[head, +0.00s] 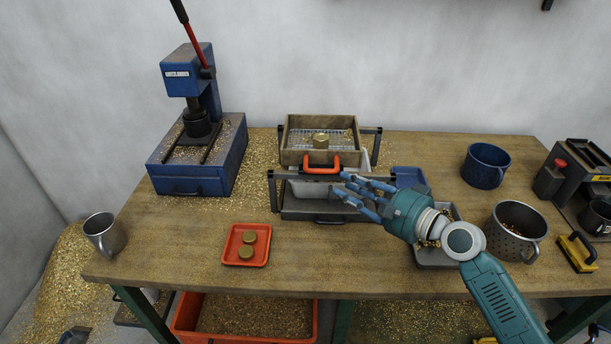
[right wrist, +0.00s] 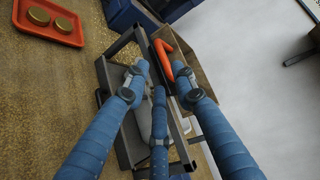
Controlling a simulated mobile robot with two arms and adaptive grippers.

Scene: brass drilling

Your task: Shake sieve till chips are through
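The sieve (head: 300,155) is a wooden box with a mesh floor, sitting on a dark rail frame at the back middle of the bench. A brass piece (head: 320,141) and some chips lie on its mesh. Its orange handle (head: 322,168) faces the front. A grey tray (head: 300,213) is beneath the sieve. My right gripper (head: 347,187) is open and empty, with its blue fingers just right of and in front of the handle. In the right wrist view the spread fingers (right wrist: 163,85) point toward the orange handle (right wrist: 170,62), apparently without gripping it. My left gripper is not in view.
An orange dish (head: 246,260) with two brass discs lies front left. A blue press (head: 200,165) stands at the back left. A metal mug (head: 104,234), a blue mug (head: 485,166) and a perforated pot (head: 514,232) stand on the bench. A grey tray (head: 436,257) is partly behind my right arm.

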